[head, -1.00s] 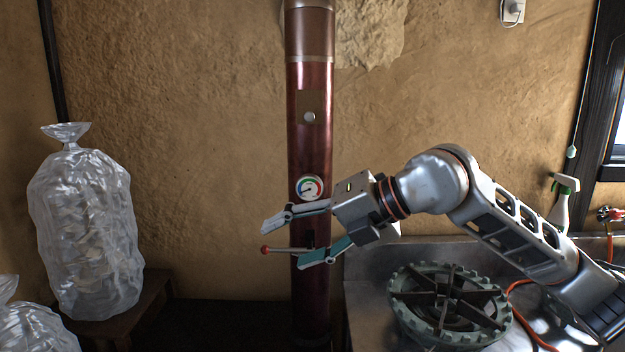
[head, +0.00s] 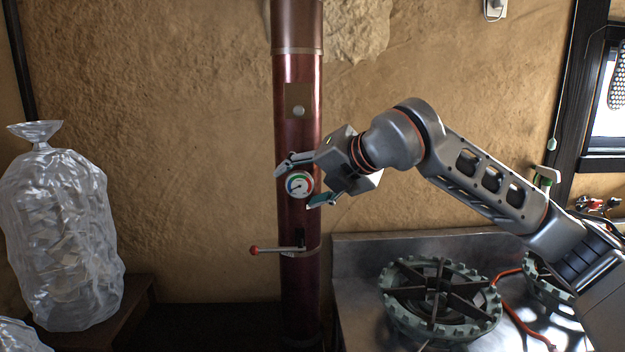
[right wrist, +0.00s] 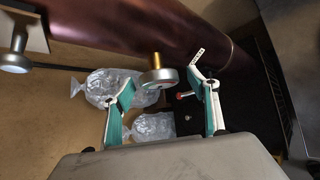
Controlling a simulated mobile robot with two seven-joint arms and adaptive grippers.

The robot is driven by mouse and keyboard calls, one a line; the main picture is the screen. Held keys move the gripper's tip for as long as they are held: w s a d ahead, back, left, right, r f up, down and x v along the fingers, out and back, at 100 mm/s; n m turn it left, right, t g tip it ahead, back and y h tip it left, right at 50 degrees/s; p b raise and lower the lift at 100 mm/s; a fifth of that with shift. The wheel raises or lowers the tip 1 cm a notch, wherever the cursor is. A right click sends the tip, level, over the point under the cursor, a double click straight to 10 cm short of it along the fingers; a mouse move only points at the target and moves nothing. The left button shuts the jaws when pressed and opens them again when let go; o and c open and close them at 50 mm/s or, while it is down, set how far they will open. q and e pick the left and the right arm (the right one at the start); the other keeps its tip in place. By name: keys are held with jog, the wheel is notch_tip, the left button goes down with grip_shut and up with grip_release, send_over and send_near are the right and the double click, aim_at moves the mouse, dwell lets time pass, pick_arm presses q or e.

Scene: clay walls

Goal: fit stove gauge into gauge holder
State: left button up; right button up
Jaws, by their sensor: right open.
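The stove gauge (head: 299,184) is a round white dial with a coloured arc, on the front of the dark red stovepipe (head: 297,145). In the right wrist view the gauge (right wrist: 160,77) shows edge-on with a brass stem towards the pipe. My right gripper (head: 296,188) is open, its fingers above and below the gauge in the head view. In the right wrist view the gauge lies between the open fingertips, with gaps on both sides. A tan plate with a round knob (head: 299,111) is higher on the pipe; I cannot tell whether it is the gauge holder. My left gripper is not in view.
A red-tipped lever (head: 272,250) sticks out left from the pipe below the gauge. A green-rimmed burner (head: 440,300) stands on the steel counter at right. A wrapped clear bag (head: 62,235) stands at left. The wall beside the pipe is clear.

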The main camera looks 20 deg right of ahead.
jog(key=shift+w+a+f, duration=0.15)
jog(key=shift+w+f, duration=0.1)
jog(key=shift+w, duration=0.1)
jog(key=c, duration=1.2)
jog(key=shift+c, duration=0.2)
jog(key=shift+s, duration=0.15)
jog(key=s+a, duration=0.2)
jog(key=s, duration=0.7)
jog(key=shift+s+a+f, duration=0.15)
jog(key=shift+a+f, duration=0.15)
jog(key=shift+a, duration=0.1)
